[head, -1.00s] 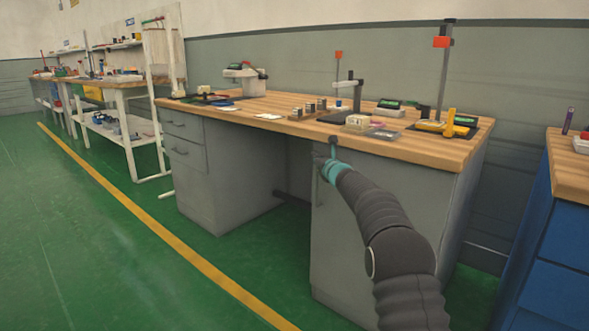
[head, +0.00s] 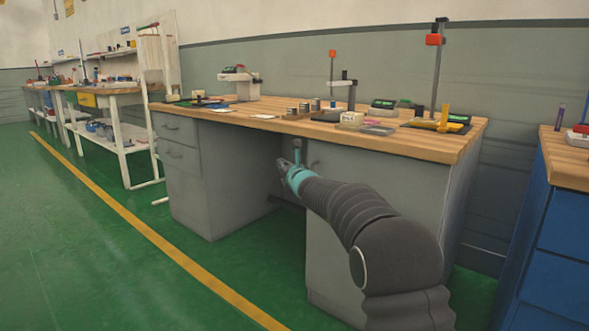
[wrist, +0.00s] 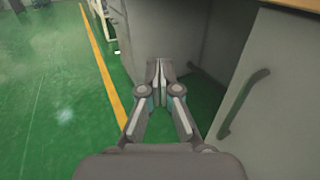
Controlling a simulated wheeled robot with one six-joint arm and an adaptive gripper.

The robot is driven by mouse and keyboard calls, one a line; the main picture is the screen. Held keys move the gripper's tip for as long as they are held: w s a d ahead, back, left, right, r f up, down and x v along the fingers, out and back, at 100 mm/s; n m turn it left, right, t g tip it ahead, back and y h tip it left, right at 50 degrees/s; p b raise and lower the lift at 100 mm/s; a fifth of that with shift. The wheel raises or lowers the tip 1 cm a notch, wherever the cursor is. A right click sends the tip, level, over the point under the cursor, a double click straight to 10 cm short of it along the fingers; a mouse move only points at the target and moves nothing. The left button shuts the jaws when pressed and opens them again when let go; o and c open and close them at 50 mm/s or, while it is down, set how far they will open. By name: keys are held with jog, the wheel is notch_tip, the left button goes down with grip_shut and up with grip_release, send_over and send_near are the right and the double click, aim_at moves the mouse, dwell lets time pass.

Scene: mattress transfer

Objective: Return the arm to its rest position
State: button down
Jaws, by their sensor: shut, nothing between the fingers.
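My gripper (head: 281,166) is at the end of my dark, ribbed arm, in front of the workbench and below the level of its wooden top. In the wrist view my gripper (wrist: 160,72) has its two fingers together with nothing between them. Behind the fingers are the grey drawer unit and the dark gap under the bench. My arm reaches in from the lower right of the head view.
The workbench (head: 400,143) carries instruments, small blocks and a yellow device (head: 445,122). Its grey drawer unit (head: 215,185) stands left of my gripper. A blue cabinet (head: 560,235) is at right. The green floor (head: 100,265) with a yellow line is clear at left.

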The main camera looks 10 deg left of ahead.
jog(key=s+a+f+n+g+y, duration=0.2)
jog(key=s+a+f+n+g, duration=0.25)
jog(key=s+f+n, duration=0.5)
jog(key=s+d+f+n+g+p, duration=0.15)
jog(key=s+d+n+g, duration=0.35)
jog(key=s+n, duration=0.6)
jog(key=s+d+r+n+g+h+p, duration=0.1)
jog(key=s+d+n+g+h+p, duration=0.3)
jog(key=s+d, duration=0.95)
jog(key=s+d+n+t+h+p, duration=0.15)
jog(key=s+d+n+h, duration=0.4)
jog(key=s+d, duration=0.8)
jog(key=s+d+r+t+h+p, duration=0.1)
jog(key=s+d+r+p, duration=0.1)
jog(key=s+r, duration=0.5)
jog(key=shift+s+d+r+t+p, duration=0.15)
jog(key=shift+s+d+t+p, duration=0.5)
jog(key=shift+s, duration=1.2)
